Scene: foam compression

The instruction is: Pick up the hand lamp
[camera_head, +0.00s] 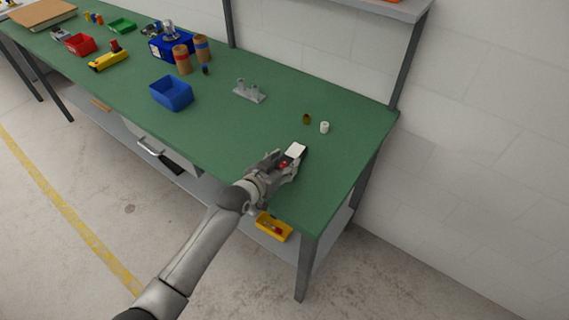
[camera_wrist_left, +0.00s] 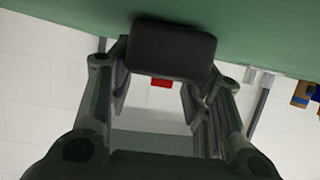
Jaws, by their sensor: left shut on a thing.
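The hand lamp (camera_head: 296,150) has a pale, boxy head and a dark body with a small red part. In the head view it is at the right end of the green workbench, near its front edge. My left gripper (camera_head: 284,167) is shut on it, and its fingers hide much of the body. In the left wrist view the dark end of the lamp (camera_wrist_left: 172,50) shows between the fingers, with the red part (camera_wrist_left: 161,83) below it. I cannot tell whether the lamp touches the bench top. My right gripper is not in view.
The green bench top (camera_head: 235,130) has free room around the lamp. A brown piece (camera_head: 306,118) and a white cylinder (camera_head: 324,127) stand behind it. A grey holder (camera_head: 249,91) and a blue bin (camera_head: 171,93) are further left. A yellow bin (camera_head: 273,227) sits on the lower shelf.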

